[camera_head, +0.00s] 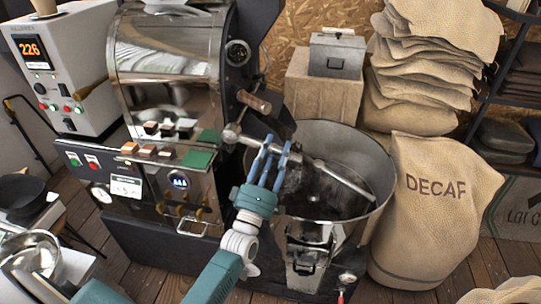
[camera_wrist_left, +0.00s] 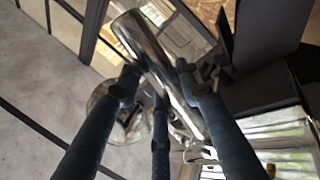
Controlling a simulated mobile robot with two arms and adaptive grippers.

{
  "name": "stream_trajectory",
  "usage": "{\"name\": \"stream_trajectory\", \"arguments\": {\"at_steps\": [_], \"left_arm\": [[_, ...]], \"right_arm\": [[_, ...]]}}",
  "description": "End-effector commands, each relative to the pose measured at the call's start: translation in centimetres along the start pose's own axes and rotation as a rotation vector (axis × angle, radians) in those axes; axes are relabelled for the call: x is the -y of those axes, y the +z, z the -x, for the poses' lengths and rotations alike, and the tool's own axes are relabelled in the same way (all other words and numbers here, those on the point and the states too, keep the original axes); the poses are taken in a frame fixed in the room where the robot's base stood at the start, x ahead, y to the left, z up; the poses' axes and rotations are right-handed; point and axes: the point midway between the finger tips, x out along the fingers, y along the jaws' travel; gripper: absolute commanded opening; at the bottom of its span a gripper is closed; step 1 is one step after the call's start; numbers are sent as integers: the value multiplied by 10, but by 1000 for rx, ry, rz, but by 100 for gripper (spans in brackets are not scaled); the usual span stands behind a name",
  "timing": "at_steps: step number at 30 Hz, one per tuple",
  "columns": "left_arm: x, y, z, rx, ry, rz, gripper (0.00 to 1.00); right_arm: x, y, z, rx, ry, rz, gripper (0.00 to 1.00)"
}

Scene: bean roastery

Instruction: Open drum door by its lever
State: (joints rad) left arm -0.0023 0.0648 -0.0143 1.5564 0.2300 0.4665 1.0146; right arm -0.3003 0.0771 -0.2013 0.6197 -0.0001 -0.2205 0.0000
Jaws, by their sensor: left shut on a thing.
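The roaster's shiny metal drum housing (camera_head: 165,60) stands at the left of the middle in the head view. A metal lever with a round knob end (camera_head: 231,133) sticks out at its front, above the cooling bin. My left gripper (camera_head: 272,150) comes from below, its blue fingers around the lever's bar. In the left wrist view, the chrome bar (camera_wrist_left: 160,70) runs slantwise between the fingers of the left gripper (camera_wrist_left: 160,95), which is shut on it. The drum door is largely hidden behind the lever and fingers; I cannot tell how far it stands open. My right gripper is not in view.
A round cooling bin (camera_head: 380,175) with a stirring arm stands right under the lever. A wooden handle (camera_head: 254,102) juts out just above it. A DECAF sack (camera_head: 435,215) stands right of the bin. A control box (camera_head: 65,70) is at the left.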

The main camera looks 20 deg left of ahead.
Motion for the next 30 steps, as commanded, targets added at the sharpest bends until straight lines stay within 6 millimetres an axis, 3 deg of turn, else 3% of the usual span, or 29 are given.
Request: {"name": "stream_trajectory", "arguments": {"at_steps": [9,27,28,30], "left_arm": [[-18,-3,-10,-64,3,125,0],[-24,-5,-13,-85,9,167,0],[-24,-5,-13,-85,9,168,39],[-24,-5,-13,-85,9,166,53]], "right_arm": [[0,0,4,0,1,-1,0],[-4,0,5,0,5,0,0],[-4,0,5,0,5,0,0],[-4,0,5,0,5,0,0]]}}
